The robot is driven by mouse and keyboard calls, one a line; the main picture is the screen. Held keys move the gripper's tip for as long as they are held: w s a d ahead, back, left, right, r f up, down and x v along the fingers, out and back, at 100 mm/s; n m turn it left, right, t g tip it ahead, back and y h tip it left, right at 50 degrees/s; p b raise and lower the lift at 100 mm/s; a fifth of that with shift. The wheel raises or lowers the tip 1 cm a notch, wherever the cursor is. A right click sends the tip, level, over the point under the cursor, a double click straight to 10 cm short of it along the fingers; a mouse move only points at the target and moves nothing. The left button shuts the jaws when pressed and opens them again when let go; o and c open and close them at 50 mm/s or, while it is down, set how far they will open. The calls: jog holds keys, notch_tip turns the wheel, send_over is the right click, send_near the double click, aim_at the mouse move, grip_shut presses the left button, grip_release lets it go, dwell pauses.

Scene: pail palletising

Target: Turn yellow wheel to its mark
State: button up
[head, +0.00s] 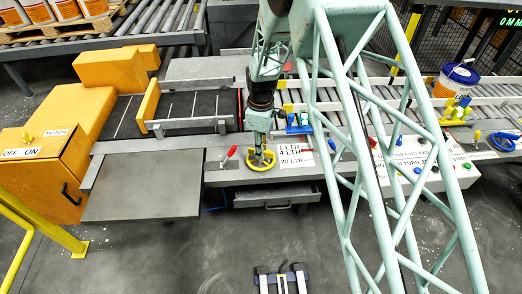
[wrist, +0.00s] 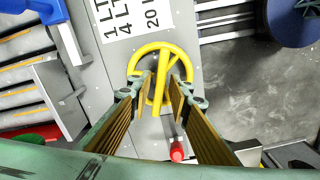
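The yellow wheel (head: 262,167) lies on the grey panel at the front of the conveyor, just left of a white label (head: 295,155) reading 1 LTR, 4 LTR and 20 LTR. In the wrist view the wheel (wrist: 160,46) shows a ring with a bar across it, and part of the label (wrist: 128,18) shows beside it. My gripper (wrist: 163,92) is over the wheel, with one finger on each side of the bar. Gaps show between bar and fingers, so it looks open. In the head view my gripper (head: 260,152) partly hides the wheel. Which mark the wheel points to is unclear.
A red-handled lever (head: 228,155) stands just left of the wheel; its red tip (wrist: 177,152) is close to the right finger. A button panel (head: 420,165) and a white-and-blue pail (head: 456,80) are to the right. A drawer (head: 276,195) is below.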

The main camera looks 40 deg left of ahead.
jog(key=shift+o, duration=0.4)
notch_tip(320, 180, up, 12)
dwell(0.8)
dwell(0.4)
jog(key=shift+r, duration=0.1)
